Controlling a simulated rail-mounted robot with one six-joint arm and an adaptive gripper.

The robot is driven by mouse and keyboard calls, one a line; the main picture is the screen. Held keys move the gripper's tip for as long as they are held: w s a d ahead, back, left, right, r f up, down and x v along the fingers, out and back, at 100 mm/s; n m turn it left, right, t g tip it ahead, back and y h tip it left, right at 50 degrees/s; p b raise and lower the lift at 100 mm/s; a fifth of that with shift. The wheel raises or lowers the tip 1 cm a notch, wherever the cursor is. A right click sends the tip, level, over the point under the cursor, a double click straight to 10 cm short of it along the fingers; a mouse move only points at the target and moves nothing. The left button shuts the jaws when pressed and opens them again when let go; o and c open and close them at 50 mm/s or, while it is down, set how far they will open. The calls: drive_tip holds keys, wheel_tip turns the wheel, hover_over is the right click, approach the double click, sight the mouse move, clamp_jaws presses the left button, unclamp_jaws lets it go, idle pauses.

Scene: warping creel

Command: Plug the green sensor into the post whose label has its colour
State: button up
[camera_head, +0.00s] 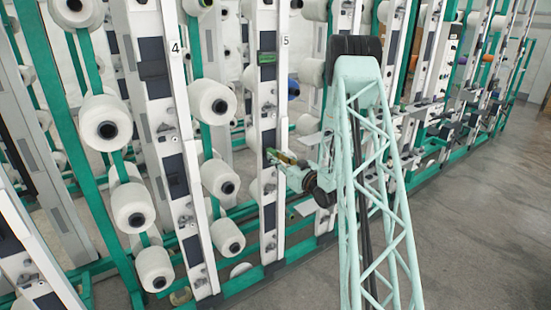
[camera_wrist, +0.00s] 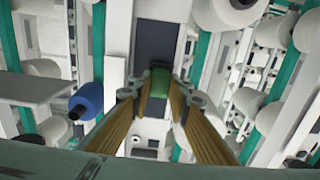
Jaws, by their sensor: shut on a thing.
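The green sensor (camera_wrist: 160,83) is a small green block between my fingertips in the wrist view. My gripper (camera_wrist: 158,92) is shut on it, with its long yellow-brown fingers on either side. A dark panel (camera_wrist: 156,45) on a white post is just beyond the sensor; I cannot tell whether they touch. In the head view my gripper (camera_head: 276,156) is at mid-height in front of the white post marked 5 (camera_head: 267,115). A green piece (camera_head: 267,58) shows on that post's upper dark panel. The post marked 4 (camera_head: 158,110) stands to its left.
White yarn cones (camera_head: 213,101) on green uprights flank the posts. A blue cone (camera_wrist: 87,99) is left of my gripper in the wrist view. A flat grey plate (camera_wrist: 35,91) is farther left. Open floor (camera_head: 455,220) lies along the creel's right side.

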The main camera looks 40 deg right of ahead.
drive_tip(key=shift+w, duration=0.1)
drive_tip(key=o, duration=1.1)
drive_tip(key=s+b, duration=0.3)
drive_tip(key=s, duration=0.4)
drive_tip(key=shift+a, duration=0.3)
drive_tip(key=shift+s, duration=0.15)
idle(0.5)
drive_tip(key=s+a, duration=0.1)
drive_tip(key=s, duration=1)
drive_tip(key=shift+s, duration=0.35)
